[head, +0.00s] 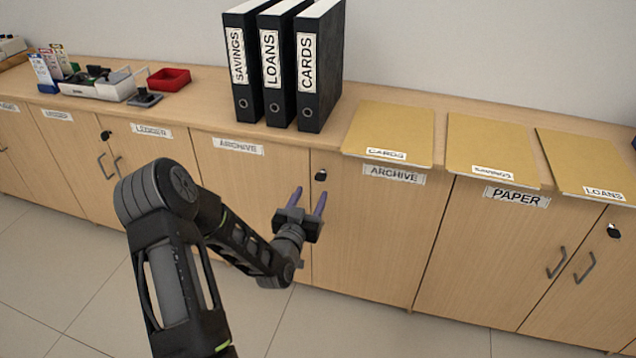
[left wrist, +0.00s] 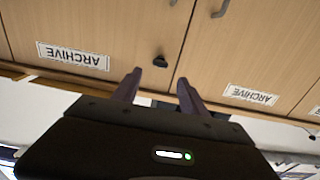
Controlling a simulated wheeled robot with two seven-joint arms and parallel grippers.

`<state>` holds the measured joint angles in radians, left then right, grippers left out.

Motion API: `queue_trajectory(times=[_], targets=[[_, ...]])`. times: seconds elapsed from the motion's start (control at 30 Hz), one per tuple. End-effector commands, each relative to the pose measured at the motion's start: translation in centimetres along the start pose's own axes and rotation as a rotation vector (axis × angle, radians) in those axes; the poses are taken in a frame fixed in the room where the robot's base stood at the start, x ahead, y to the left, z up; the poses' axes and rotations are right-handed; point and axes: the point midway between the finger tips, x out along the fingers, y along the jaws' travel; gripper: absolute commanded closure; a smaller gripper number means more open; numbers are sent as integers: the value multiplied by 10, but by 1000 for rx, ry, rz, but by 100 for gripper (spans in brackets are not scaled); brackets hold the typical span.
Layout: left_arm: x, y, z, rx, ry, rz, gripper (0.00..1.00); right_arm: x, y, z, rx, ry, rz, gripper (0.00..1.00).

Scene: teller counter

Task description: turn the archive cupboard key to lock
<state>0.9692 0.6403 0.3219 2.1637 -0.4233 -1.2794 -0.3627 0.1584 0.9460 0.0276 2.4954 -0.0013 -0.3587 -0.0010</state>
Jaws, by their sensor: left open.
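The archive cupboard (head: 370,235) has two wooden doors, each with an ARCHIVE label. Its small black key (head: 321,175) sits in the lock near the upper inner corner of the right-hand door. The key also shows in the upside-down left wrist view (left wrist: 160,62), roughly in line with the gap between my fingers. I cannot tell how the key is turned. My left gripper (head: 309,196) is open and empty, its purple fingers pointing at the door just below the key in the head view, apart from it. My right gripper is not in view.
On the counter above stand black SAVINGS, LOANS and CARDS binders (head: 270,70); tan folders (head: 390,132) lie to their right, reaching the front edge. A PAPER cupboard (head: 480,250) adjoins on the right, a LEDGER cupboard (head: 150,150) on the left. Archive door handles (left wrist: 220,8) show in the wrist view.

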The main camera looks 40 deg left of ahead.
Motion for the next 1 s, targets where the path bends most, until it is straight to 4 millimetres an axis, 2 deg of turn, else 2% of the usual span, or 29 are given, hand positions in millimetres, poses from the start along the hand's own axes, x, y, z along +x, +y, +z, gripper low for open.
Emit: queue_trajectory(times=[0.3,0.5,0.83,1.0], targets=[[46,1,1,-1,1,0,49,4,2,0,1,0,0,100],[67,1,2,-1,-2,0,49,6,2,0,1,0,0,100],[71,1,1,-1,-2,1,50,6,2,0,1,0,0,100],[71,1,1,-1,-2,1,64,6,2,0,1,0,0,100]])
